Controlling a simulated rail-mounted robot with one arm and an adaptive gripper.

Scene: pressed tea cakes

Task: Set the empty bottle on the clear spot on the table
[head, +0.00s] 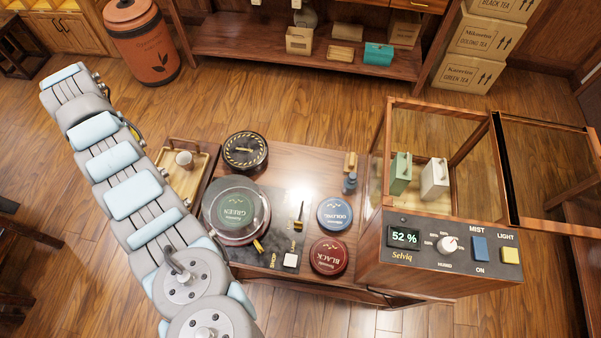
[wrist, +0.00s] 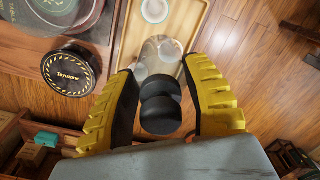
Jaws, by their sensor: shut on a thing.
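In the wrist view my gripper (wrist: 157,75) is shut, with its yellow fingers on either side of a bottle with a black rounded top (wrist: 161,112) and a clear see-through body (wrist: 158,55). The bottle's body shows in front of the wooden tray (wrist: 203,18); how high its base is I cannot tell. My gripper and this bottle cannot be made out in the head view, where my arm runs up the left side. The table (head: 292,157) has bare wood at its back middle, right of a black tin with yellow marks (head: 245,151), which also shows in the wrist view (wrist: 71,67).
The tray (head: 163,181) with a cup (head: 184,159) lies at the table's left. A round GREEN item (head: 236,208), a blue tin (head: 334,214), a red BLACK tin (head: 328,256) and a small blue-grey bottle (head: 350,183) stand on the table. A glass-sided cabinet (head: 385,150) borders the right.

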